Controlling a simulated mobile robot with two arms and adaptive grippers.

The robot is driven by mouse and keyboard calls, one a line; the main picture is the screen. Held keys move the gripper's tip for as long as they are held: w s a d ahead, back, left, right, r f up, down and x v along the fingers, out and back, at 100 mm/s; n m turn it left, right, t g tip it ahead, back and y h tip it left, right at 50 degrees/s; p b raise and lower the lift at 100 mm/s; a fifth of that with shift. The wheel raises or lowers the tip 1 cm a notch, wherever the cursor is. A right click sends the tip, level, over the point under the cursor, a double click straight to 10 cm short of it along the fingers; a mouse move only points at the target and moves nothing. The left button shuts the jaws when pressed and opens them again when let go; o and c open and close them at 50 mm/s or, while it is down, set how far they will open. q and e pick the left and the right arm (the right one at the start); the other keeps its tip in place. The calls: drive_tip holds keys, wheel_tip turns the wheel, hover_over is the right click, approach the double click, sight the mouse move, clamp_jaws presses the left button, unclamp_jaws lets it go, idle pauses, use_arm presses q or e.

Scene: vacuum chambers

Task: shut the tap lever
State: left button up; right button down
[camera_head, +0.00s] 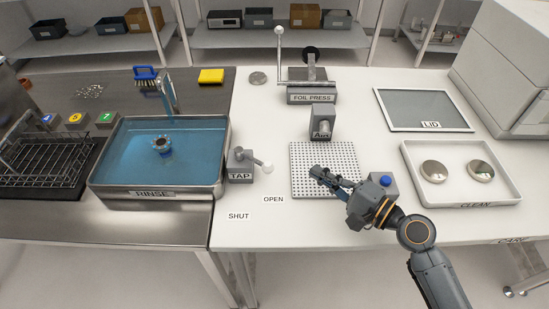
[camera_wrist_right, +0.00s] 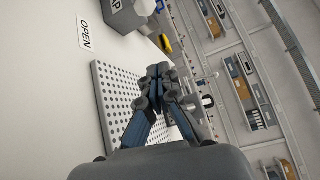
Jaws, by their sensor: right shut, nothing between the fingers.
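The tap lever (camera_head: 259,164) is a short grey arm with a white ball end, on the grey TAP block (camera_head: 240,166) at the right side of the rinse basin. It points right, its ball above and nearer the OPEN label (camera_head: 273,199) than the SHUT label (camera_head: 238,216). My right gripper (camera_head: 318,174) is shut and empty, over the perforated plate to the right of the lever and apart from it. In the right wrist view its fingertips (camera_wrist_right: 158,70) meet, and part of the TAP block (camera_wrist_right: 128,15) shows at the top. My left gripper is not in view.
The rinse basin (camera_head: 102,186) holds blue water and a flanged part (camera_head: 162,147). The perforated plate (camera_head: 299,187) lies under my gripper, with the Au block (camera_head: 322,124) and foil press (camera_head: 311,88) behind. The table between lever and plate is clear.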

sight(254, 161)
drive_tip(key=shift+r, duration=0.15)
drive_tip(key=p+x, duration=0.3)
drive_tip(key=x, duration=0.7)
drive_tip(key=s, duration=0.1)
drive_tip(key=s+a+p, duration=0.1)
drive_tip(key=s+p, duration=0.1)
drive_tip(key=shift+s+a+r, duration=0.15)
drive_tip(key=shift+r, duration=0.15)
drive_tip(key=shift+s, duration=0.4)
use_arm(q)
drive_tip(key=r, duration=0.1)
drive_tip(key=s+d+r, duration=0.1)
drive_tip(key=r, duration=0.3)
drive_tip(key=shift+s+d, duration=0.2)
use_arm(e)
drive_tip(key=shift+a, duration=0.1)
drive_tip(key=shift+w+f, duration=0.1)
drive_tip(key=shift+w, duration=0.05)
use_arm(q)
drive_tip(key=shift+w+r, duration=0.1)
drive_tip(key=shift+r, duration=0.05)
